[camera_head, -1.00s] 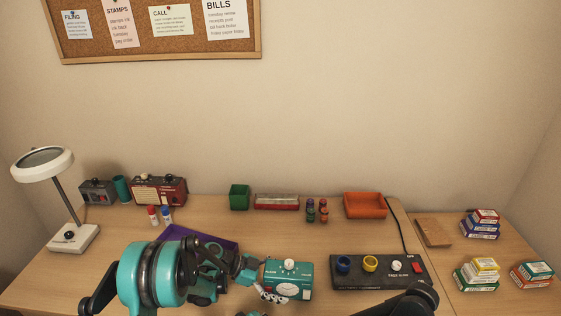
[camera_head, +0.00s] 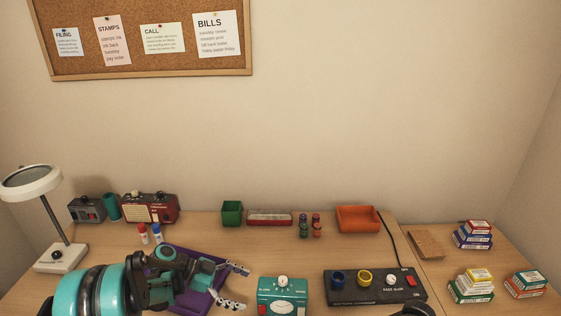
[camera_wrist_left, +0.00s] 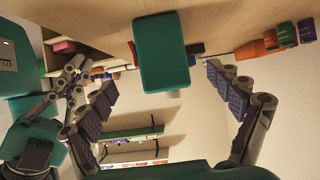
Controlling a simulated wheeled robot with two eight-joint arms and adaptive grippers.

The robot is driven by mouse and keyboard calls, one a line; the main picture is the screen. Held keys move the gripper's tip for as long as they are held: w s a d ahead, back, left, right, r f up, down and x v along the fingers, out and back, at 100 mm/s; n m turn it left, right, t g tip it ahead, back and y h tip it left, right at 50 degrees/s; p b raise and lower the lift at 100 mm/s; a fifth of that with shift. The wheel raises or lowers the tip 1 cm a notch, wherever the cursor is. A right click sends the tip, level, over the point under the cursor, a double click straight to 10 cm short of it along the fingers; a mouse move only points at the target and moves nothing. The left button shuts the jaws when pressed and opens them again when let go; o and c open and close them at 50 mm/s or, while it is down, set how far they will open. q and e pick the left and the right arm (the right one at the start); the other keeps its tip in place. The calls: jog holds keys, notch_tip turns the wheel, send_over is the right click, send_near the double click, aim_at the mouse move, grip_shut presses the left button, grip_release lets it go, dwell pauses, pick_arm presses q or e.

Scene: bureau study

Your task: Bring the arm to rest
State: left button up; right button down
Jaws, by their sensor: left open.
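My left gripper (camera_head: 236,286) is open and empty in the camera_head view. Its fingers point right, in front of the purple tray (camera_head: 212,254) and left of the teal dial box (camera_head: 283,290). My left arm covers part of the tray. In the left wrist view, my left gripper (camera_wrist_left: 165,95) has its fingers spread wide, with a plain teal box (camera_wrist_left: 162,52) beyond them. More jointed fingers and teal parts show at the left of that view; whether they are my right gripper, and how it stands, is unclear.
A black switch panel (camera_head: 376,287) lies right of the dial box. A lamp (camera_head: 62,258) and a red radio (camera_head: 150,207) stand at left. Small stacked boxes (camera_head: 472,236) stand at right.

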jog(key=shift+m+g, duration=0.3)
jog(key=shift+m, duration=0.5)
jog(key=d+r, duration=0.2)
jog(key=d, duration=0.1)
jog(key=w+d+r, duration=0.1)
jog(key=d, duration=0.1)
jog(key=shift+d+r, duration=0.25)
jog(key=shift+r, duration=0.1)
pick_arm(q)
jog(key=s+r+n+t+y, duration=0.3)
jog(key=s+r+n+y, duration=0.3)
jog(key=s+r+n, duration=0.25)
jog(key=s+a+n+t+y, duration=0.4)
jog(key=s+a+n+y, duration=0.2)
jog(key=s+n, duration=0.3)
jog(key=s+r, duration=0.1)
jog(key=s, duration=0.2)
jog(key=shift+a, duration=0.2)
pick_arm(e)
jog(key=s+d+r+m+y, duration=0.1)
jog(key=s+d+r+m, duration=0.3)
jog(key=d, duration=0.5)
jog(key=s+d+r+m+y, duration=0.1)
jog(key=s+d+r+m, duration=0.2)
jog(key=d+r, duration=0.3)
jog(key=s+d, duration=0.1)
jog(key=d, duration=0.2)
jog(key=shift+s+d+m, duration=0.25)
jog(key=shift+s+m, duration=0.1)
jog(key=shift+m, duration=0.05)
